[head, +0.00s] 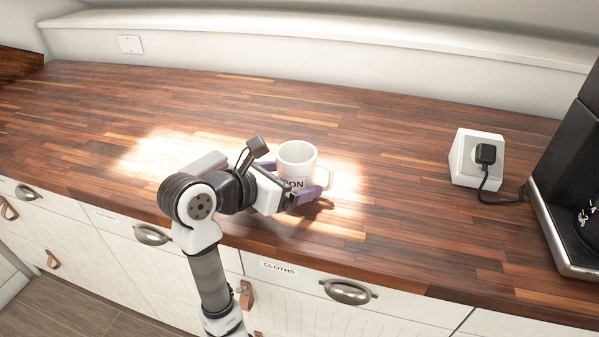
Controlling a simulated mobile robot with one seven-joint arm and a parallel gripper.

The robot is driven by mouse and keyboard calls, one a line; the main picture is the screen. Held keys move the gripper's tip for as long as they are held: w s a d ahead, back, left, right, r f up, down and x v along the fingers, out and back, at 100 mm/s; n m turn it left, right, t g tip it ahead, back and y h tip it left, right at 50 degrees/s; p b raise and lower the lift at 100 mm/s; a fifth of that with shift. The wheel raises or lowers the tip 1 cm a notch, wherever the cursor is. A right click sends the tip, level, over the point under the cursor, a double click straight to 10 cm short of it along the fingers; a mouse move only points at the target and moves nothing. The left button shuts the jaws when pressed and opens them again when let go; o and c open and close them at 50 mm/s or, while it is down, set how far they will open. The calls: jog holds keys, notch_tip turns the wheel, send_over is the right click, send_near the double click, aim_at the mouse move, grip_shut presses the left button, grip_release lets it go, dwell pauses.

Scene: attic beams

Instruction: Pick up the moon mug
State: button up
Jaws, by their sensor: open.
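The moon mug (297,160) is a white mug with dark lettering, of which "OON" shows. It stands upright on the wooden counter in the head view, in a patch of bright light, with its handle on the right. My gripper (294,182) is at the mug's near side, low over the counter. Its purple-tipped fingers are open, one at the mug's left and one at its front right. The mug appears to be between them. Whether either finger touches the mug cannot be told. The gripper hides the mug's lower left part.
The wooden counter (400,150) is clear around the mug. A white socket block (463,157) with a black plug and cable stands at the right, beside a black appliance (575,190). Drawers line the counter's front, one labelled "CLOTHS". A white wall ledge runs behind.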

jog(key=c, duration=1.3)
jog(key=shift+o, duration=0.2)
jog(key=shift+r, duration=0.1)
notch_tip(320, 180, up, 20)
